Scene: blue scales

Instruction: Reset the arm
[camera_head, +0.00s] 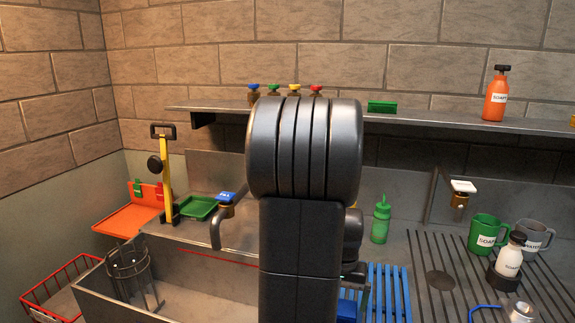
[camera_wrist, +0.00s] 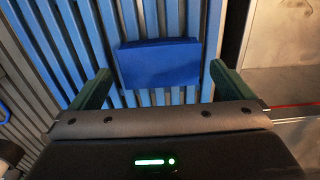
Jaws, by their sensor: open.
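My arm stands upright in the middle of the head view and hides much of the scene behind it. My gripper (camera_wrist: 161,80) is open in the wrist view, with its two dark green fingers spread wide and nothing held between them. A blue block (camera_wrist: 158,62) lies on the blue slatted rack (camera_wrist: 190,15), ahead of the fingers and apart from both. In the head view the block (camera_head: 347,310) and rack (camera_head: 390,290) show partly at the lower middle, right of my arm.
A steel sink (camera_head: 190,295) with a tap (camera_head: 218,230) is at left. A green bottle (camera_head: 381,220) stands behind the rack. Green (camera_head: 487,232) and grey (camera_head: 535,234) mugs and a white bottle (camera_head: 509,258) are at right. A shelf (camera_head: 420,121) spans the wall behind.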

